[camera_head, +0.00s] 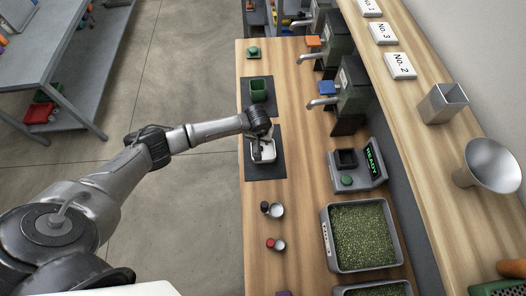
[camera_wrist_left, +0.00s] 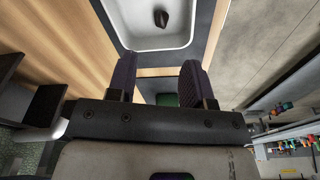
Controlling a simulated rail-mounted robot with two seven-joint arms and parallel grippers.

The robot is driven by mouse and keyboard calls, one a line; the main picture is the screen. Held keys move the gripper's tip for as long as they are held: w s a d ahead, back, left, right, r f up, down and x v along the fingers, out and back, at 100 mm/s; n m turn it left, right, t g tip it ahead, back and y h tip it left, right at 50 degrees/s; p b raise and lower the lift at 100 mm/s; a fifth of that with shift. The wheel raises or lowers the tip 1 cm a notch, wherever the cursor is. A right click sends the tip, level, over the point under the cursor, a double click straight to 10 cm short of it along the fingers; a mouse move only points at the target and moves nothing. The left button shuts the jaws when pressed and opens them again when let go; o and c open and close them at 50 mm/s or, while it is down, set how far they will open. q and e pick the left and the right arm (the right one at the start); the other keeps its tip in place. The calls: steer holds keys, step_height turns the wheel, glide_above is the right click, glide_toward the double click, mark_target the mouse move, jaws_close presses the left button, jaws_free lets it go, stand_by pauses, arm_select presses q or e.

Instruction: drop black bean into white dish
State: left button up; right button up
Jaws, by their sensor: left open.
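The white dish (camera_head: 271,154) stands on a dark mat (camera_head: 267,172) on the wooden counter. It also shows at the top of the left wrist view (camera_wrist_left: 146,40). A small black bean (camera_wrist_left: 161,18) shows inside the dish outline, apart from my fingers. I cannot tell whether it rests on the dish floor. My left gripper (camera_wrist_left: 157,80) is open, its two dark fingers apart with nothing between them. In the head view my left gripper (camera_head: 258,149) is over the dish and hides part of it. My right gripper is not in view.
A green cup (camera_head: 258,86) stands on another dark mat farther back. A scale (camera_head: 361,174) reading READY stands to the right, by a tray of green beans (camera_head: 327,245). Roasting machines (camera_head: 352,90) line the right.

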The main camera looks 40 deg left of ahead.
arm_select(q)
step_height(320, 180, up, 9)
steer(key=s, duration=0.1)
steer(key=shift+d+f+b, duration=0.2)
steer(key=shift+d+b, duration=0.1)
steer(key=shift+b, duration=0.1)
steer(key=shift+s, duration=0.1)
stand_by(0.3)
